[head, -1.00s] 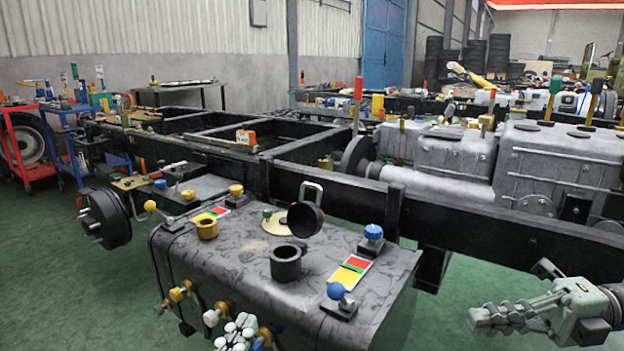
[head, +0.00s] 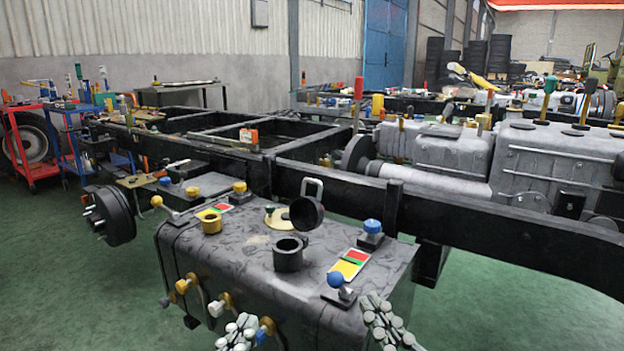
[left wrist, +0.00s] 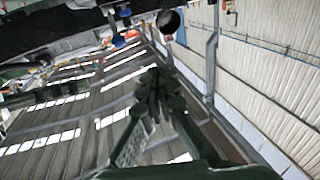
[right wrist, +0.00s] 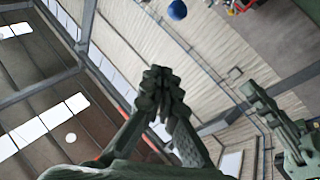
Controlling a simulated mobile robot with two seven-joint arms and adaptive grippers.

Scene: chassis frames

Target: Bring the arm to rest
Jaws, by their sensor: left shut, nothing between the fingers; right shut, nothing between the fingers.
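My left gripper (head: 240,332) shows at the bottom edge of the head view, in front of the grey tank's front face. It is shut and empty, and its closed fingers also show in the left wrist view (left wrist: 157,95). My right gripper (head: 386,322) shows to its right, near the tank's front right corner, with its fingers pointing up. It is shut and empty, as the right wrist view (right wrist: 160,92) also shows. Both arms behind the grippers are mostly below the head view's edge.
The grey tank (head: 230,262) stands close in front, with knobs and valves on its top and front. A blue-knobbed lever (head: 336,281) is close to my right gripper. The black chassis frame (head: 480,225) runs behind. Green floor (head: 500,310) is clear at the right.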

